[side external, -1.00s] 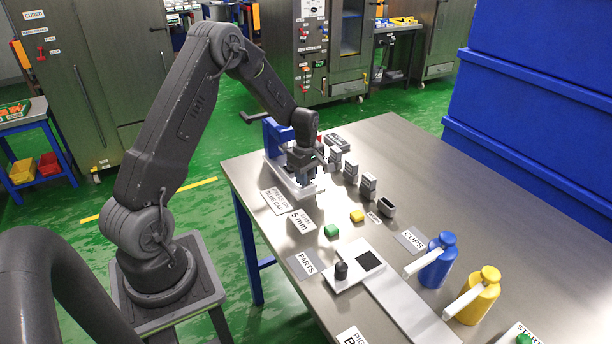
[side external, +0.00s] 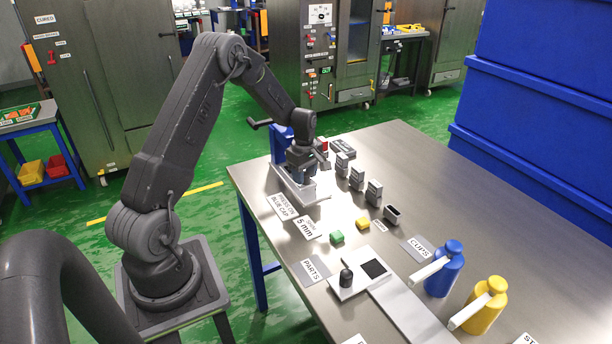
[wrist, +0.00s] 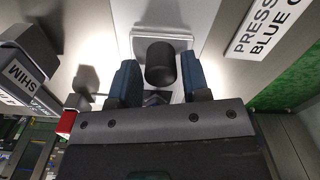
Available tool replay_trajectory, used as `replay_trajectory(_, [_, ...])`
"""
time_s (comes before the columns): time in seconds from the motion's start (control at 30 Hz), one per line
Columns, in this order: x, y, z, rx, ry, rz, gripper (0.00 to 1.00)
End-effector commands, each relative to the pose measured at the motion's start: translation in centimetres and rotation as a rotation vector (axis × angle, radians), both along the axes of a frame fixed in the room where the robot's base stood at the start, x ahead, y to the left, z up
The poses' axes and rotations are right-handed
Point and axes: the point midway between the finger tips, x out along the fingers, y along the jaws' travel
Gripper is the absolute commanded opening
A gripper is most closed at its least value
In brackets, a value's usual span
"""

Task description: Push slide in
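The slide is a pale plate (wrist: 147,35) with an upright black knob (wrist: 161,64), seen in the wrist view. My gripper (wrist: 160,80) is open, with one blue fingertip on each side of the knob and narrow gaps beside it. In the side view my gripper (side external: 308,168) is low over the pale base (side external: 318,195) of the blue press (side external: 281,143). There my gripper hides the knob and most of the slide.
Several grey blocks (side external: 357,178) stand in a row to the right of the press. A second black knob (side external: 346,278) stands on a white plate near the PARTS label. Blue (side external: 445,270) and yellow (side external: 482,306) bottles stand at the front right. The back right table is clear.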

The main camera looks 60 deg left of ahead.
Motion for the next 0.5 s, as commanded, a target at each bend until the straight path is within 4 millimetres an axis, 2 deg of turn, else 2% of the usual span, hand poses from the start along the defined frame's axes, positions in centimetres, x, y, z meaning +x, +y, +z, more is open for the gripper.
replay_trajectory(0.03, [0.0,-0.1,0.0,-0.001,0.001,0.000,0.48])
replay_trajectory(0.1, [0.0,-0.1,0.0,-0.002,0.001,0.000,0.54])
replay_trajectory(0.37, [0.0,-0.2,0.1,-0.004,0.002,-0.001,0.54])
replay_trajectory(0.5, [0.0,-0.2,1.3,-0.002,0.000,-0.001,0.54])
